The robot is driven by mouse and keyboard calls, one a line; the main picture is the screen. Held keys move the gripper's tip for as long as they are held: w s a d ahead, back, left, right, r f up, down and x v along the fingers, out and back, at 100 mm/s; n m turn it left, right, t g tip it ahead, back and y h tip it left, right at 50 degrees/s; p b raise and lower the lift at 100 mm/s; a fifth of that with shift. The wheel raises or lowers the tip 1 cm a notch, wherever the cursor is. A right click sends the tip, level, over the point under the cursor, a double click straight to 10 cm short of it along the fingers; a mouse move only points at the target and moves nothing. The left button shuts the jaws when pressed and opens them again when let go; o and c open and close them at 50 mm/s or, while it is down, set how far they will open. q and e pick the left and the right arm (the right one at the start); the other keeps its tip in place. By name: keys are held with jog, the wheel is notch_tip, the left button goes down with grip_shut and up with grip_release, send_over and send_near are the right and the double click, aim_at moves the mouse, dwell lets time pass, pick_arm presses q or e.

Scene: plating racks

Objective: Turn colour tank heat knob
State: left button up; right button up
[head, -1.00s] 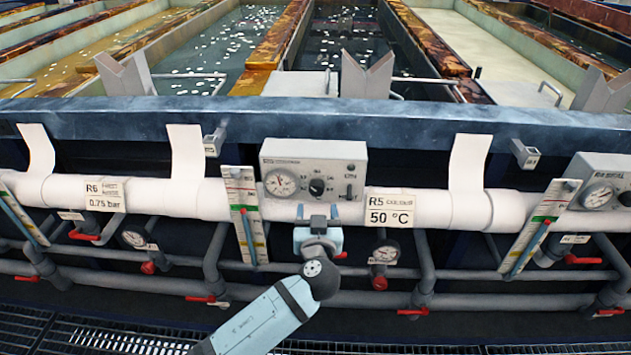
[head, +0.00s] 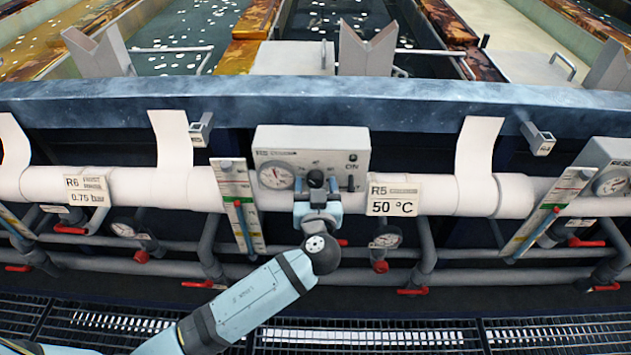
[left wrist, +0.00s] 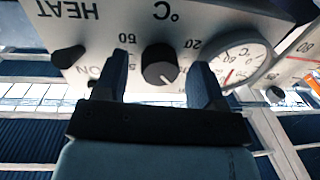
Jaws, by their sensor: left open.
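The heat control box (head: 340,142), a pale grey panel, is mounted on the tank front in the head view. Its black round knob (head: 315,179) sits in the middle, and it shows upside down in the left wrist view (left wrist: 158,63) between scale marks 60 and 20. My left gripper (head: 317,192) is at the lower front of the box. Its two dark fingers are open, one to each side of the knob, with a gap visible at each side. Whether the fingertips reach past the knob's face is unclear. My right gripper is out of view.
A round dial gauge (head: 277,176) and a small switch (head: 351,184) flank the knob. The R5 50 °C plate (head: 393,200) is to the right. White pipe (head: 450,196), grey pipes and red-handled valves (head: 411,291) run below. A blue-grey tank rim (head: 440,104) is above.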

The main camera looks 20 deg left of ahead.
pick_arm(q)
jog(key=shift+c, duration=0.3)
jog(key=c, duration=0.9)
